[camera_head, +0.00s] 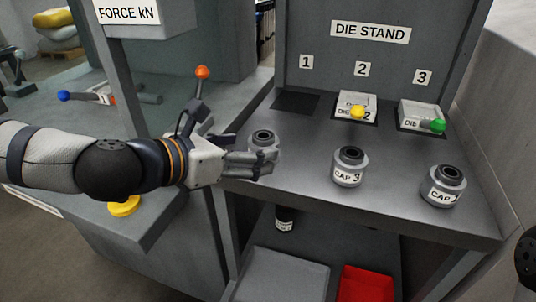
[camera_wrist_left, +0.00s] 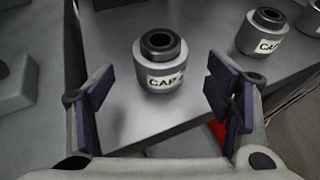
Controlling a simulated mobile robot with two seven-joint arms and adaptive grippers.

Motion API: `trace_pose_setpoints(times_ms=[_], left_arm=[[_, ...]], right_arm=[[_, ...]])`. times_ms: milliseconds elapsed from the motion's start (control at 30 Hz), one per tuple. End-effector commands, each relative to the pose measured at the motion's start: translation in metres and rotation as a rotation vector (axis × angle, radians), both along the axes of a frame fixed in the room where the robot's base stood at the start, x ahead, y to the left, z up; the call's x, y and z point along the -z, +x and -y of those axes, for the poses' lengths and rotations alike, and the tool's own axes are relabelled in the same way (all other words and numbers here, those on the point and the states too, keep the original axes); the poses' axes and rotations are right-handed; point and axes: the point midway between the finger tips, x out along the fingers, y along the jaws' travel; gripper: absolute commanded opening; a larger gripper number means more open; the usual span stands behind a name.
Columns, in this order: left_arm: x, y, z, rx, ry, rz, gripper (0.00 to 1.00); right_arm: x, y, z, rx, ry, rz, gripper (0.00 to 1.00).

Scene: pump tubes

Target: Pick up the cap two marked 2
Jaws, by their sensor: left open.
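A grey cap (camera_head: 263,141) with a dark bored top stands upright on the die stand's shelf, partly hidden by my left gripper (camera_head: 250,160) in the head view. In the left wrist view the same cap (camera_wrist_left: 160,65) shows a label reading CAP; its number is hard to read. My left gripper is open, and its purple-padded fingers (camera_wrist_left: 160,105) are spread on either side, with the cap ahead between them and not gripped. Cap 3 (camera_head: 348,168) stands to the right. Another cap (camera_head: 443,187) stands farther right, its number unclear. My right gripper is not visible.
The die stand (camera_head: 430,55) has positions 1, 2 and 3. Position 1's dark pad (camera_head: 296,102) is bare; dies with yellow (camera_head: 357,112) and green (camera_head: 438,125) knobs lie at 2 and 3. A lever with an orange knob (camera_head: 202,72) rises behind my wrist. A red bin (camera_head: 366,284) sits below.

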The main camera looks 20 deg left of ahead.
Motion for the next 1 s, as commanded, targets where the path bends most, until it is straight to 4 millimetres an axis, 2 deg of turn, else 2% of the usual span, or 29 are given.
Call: trace_pose_setpoints(times_ms=[267,500,533,567,800,1000], left_arm=[[0.017,0.040,0.019,0.001,0.002,0.002,0.73],[0.016,0.044,0.021,0.001,0.001,0.007,0.73],[0.016,0.044,0.021,0.001,0.001,0.007,0.71],[0.016,0.044,0.021,0.001,0.001,0.007,0.64],[0.016,0.044,0.020,0.001,0.002,0.006,0.09],[0.015,0.044,0.020,0.001,0.002,0.008,0.08]], right_arm=[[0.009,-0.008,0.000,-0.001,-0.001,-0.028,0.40],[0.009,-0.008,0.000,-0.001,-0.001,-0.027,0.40],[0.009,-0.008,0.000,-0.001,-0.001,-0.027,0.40],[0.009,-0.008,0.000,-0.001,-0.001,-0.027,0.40],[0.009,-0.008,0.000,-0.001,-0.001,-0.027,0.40],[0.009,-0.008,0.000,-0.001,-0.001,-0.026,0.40]])
